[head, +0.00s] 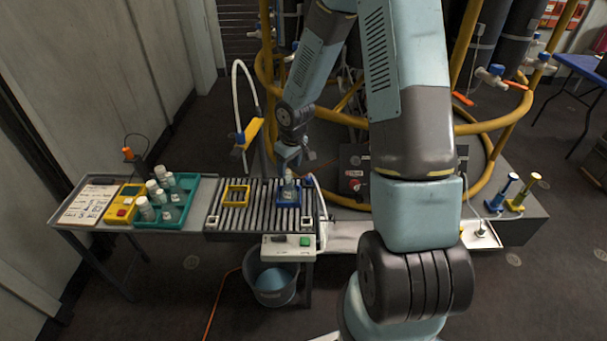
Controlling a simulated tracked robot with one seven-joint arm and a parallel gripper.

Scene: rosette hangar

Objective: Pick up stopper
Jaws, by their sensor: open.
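A small clear bottle or flask (288,191) stands in a blue square holder (288,204) on the slatted roller surface. I cannot make out a stopper for certain; the top of the flask is small and partly hidden by my gripper. My gripper (290,168) points down just above the flask, with its jaws open. I cannot tell whether the fingertips are around the flask's top or only above it.
A yellow square frame (236,195) lies on the rollers (258,222) left of the blue holder. A teal tray (188,208) holds several white-capped bottles, beside a yellow device (126,203). A yellow-headed post with a white hose (239,85) rises behind. A bucket (273,286) stands below.

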